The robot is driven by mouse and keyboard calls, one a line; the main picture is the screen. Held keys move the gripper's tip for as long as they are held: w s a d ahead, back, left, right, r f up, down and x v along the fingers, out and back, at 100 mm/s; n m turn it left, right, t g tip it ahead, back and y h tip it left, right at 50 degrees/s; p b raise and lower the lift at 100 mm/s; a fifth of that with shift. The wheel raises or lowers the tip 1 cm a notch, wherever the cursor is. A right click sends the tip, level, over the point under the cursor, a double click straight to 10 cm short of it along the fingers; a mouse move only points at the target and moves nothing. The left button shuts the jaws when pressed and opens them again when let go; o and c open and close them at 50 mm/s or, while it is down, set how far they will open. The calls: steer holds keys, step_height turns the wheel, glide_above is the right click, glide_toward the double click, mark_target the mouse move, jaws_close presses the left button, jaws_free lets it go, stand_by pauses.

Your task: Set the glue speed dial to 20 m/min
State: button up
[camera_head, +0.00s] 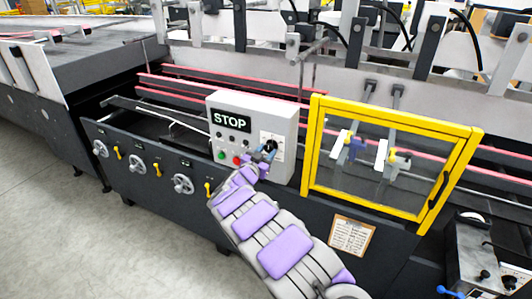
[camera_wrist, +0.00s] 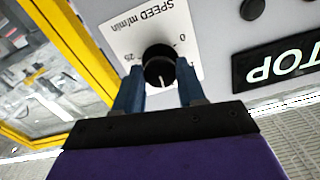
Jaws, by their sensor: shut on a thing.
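The glue speed dial is a round black knob (camera_wrist: 158,60) on a white plate (camera_wrist: 128,38) marked "SPEED m/min", upside down in the wrist view. I can read 0 on the right and 25 on the left; other marks are hidden or unclear. A short white line on the knob points down in that picture, towards my gripper. My gripper (camera_wrist: 160,72) has its two blue fingers on either side of the knob, shut on it. In the head view, the dial (camera_head: 271,144) is at the right of the grey control box (camera_head: 287,112), with my gripper (camera_head: 266,152) at it.
The box has a STOP display (camera_head: 230,120) and a red button (camera_head: 237,160) and green button (camera_head: 222,155) left of the dial. A yellow-framed guard (camera_head: 312,150) stands close on the right. Handwheels (camera_head: 183,184) line the dark panel lower left.

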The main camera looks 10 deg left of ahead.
steer(key=m, duration=0.4)
steer(key=shift+a+f, duration=0.15)
steer(key=shift+a, duration=0.05)
steer(key=shift+m+b, duration=1.65)
steer(key=shift+m, duration=1.05)
steer(key=o, duration=1)
steer(key=shift+c, duration=0.2)
steer(key=shift+o, duration=0.5)
steer(key=p+v, duration=0.2)
steer(key=v, duration=1.5)
steer(key=shift+s, duration=0.15)
steer(key=shift+a, duration=0.15)
